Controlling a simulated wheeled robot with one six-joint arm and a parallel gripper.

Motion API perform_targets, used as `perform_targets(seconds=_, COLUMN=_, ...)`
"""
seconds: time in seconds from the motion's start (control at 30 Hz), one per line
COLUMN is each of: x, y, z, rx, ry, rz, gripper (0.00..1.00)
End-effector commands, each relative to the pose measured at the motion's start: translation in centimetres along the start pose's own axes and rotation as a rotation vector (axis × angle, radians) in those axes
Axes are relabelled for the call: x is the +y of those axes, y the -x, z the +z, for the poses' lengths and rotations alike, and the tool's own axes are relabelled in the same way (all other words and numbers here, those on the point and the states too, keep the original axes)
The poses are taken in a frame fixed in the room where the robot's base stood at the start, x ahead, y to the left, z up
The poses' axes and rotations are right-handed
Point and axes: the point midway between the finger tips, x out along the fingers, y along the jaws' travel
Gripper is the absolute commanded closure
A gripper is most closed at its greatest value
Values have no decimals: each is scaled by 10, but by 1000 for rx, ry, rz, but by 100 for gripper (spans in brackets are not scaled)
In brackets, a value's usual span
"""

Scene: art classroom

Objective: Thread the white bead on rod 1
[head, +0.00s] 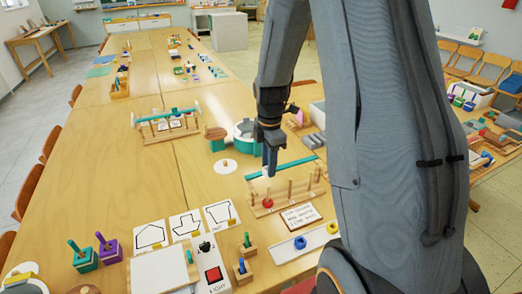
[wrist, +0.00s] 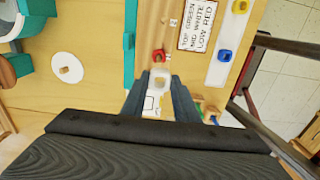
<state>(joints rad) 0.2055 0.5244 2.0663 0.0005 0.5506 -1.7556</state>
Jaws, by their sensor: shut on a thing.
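My gripper (head: 268,168) is shut on the white bead (wrist: 160,80) and holds it above the left end of the wooden rod board (head: 287,202). In the head view only a bit of the bead shows between the fingertips. The red bead (head: 267,203) sits low at the board's left end; in the wrist view it (wrist: 158,56) is beside the label that looks like a 1, just beyond the white bead. Rod 1 is mostly hidden there, and I cannot tell whether the white bead touches it.
A card (head: 300,215) reads top green, mid white, low red. A white tray (head: 317,236) holds a blue bead (head: 300,242) and a yellow bead (head: 333,228). A teal bar (head: 292,166) runs behind the rods.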

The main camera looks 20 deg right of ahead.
Motion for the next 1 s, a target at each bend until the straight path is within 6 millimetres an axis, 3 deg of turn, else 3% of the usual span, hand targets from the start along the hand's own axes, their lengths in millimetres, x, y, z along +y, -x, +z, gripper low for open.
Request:
perform_targets(seconds=0.27, x=0, y=-5, z=2, rx=0, ry=17, rz=0, gripper=94)
perform_targets(seconds=0.77, x=0, y=-47, z=1, rx=0, ry=18, rz=-1, gripper=94)
perform_targets(seconds=1.0, x=-1, y=-45, z=1, rx=0, ry=18, rz=0, gripper=94)
